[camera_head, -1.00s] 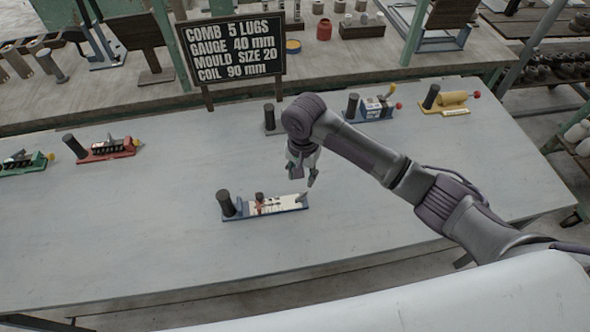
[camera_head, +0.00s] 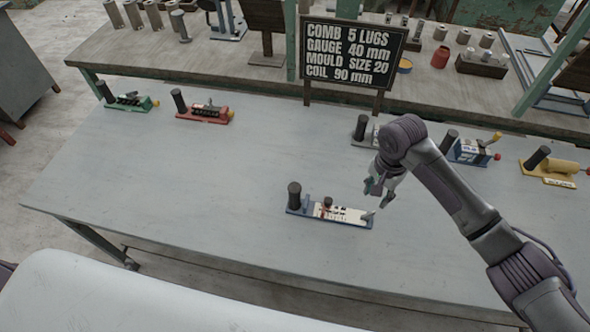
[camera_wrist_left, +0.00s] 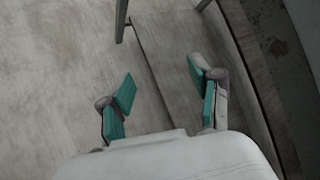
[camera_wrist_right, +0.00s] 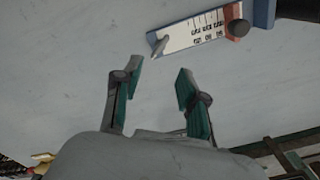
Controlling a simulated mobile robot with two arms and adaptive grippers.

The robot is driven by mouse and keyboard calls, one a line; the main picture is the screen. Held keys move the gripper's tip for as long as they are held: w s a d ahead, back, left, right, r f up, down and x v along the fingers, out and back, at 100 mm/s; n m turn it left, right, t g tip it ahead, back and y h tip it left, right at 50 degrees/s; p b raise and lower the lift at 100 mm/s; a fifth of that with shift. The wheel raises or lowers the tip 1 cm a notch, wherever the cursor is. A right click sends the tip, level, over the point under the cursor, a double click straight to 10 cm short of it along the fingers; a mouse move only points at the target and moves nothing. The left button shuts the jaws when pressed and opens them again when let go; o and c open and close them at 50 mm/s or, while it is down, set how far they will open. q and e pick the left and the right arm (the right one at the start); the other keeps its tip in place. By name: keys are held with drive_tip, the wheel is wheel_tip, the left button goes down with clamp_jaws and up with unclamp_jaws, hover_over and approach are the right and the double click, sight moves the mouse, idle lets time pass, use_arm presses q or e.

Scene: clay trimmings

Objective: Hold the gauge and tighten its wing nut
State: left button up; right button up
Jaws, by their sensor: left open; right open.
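The gauge (camera_head: 342,214) lies on the table near its front edge, with a white marked scale on a blue base. A black upright handle (camera_head: 294,195) stands at its left end, a small dark brown knob (camera_head: 327,203) sits on the scale, and a grey wing-shaped piece (camera_head: 368,215) is at its right end. My right gripper (camera_head: 379,199) is open and empty, above and just right of the gauge. In the right wrist view the gauge (camera_wrist_right: 198,32) lies beyond the open fingers (camera_wrist_right: 158,82). My left gripper (camera_wrist_left: 161,92) is open and empty over the floor, and is not in the head view.
A sign (camera_head: 352,53) stands at the table's back edge. A green tool (camera_head: 128,103) and a red tool (camera_head: 205,114) lie at the left. A blue tool (camera_head: 470,151) and a yellow tool (camera_head: 553,169) lie at the right. The table (camera_head: 200,190) is clear left of the gauge.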

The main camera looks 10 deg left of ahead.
use_arm(q)
drive_tip(key=w+a+r+m+t+y, duration=0.3)
drive_tip(key=a+r+m, duration=0.5)
drive_tip(key=a+r, duration=0.65)
drive_tip(key=w+d+r+n+y, duration=0.1)
drive_tip(key=w+d+r+y, duration=0.1)
drive_tip(key=w+r, duration=0.6)
drive_tip(key=w+d+f+n+g+h, duration=0.1)
drive_tip(key=w+d+n+h, duration=0.25)
drive_tip(key=w+d, duration=1)
drive_tip(key=w+d+n+g+h, duration=0.1)
drive_tip(key=w+d+n+h, duration=0.25)
drive_tip(key=w+d, duration=1)
wheel_tip(320, 180, up, 6)
drive_tip(key=r+m+g+h, duration=0.1)
drive_tip(key=m+g+h, duration=0.4)
drive_tip(key=g, duration=0.2)
hover_over(295, 200)
drive_tip(key=w, duration=0.3)
drive_tip(key=shift+s+a+f, duration=0.25)
drive_tip(key=shift+a, duration=0.15)
drive_tip(key=shift+s+d, duration=0.2)
drive_tip(key=shift+s, duration=0.1)
drive_tip(key=shift+s+f+m+g, duration=0.2)
drive_tip(key=shift+m+g, duration=0.1)
wheel_tip(295, 200, down, 13)
drive_tip(key=shift+f, duration=0.1)
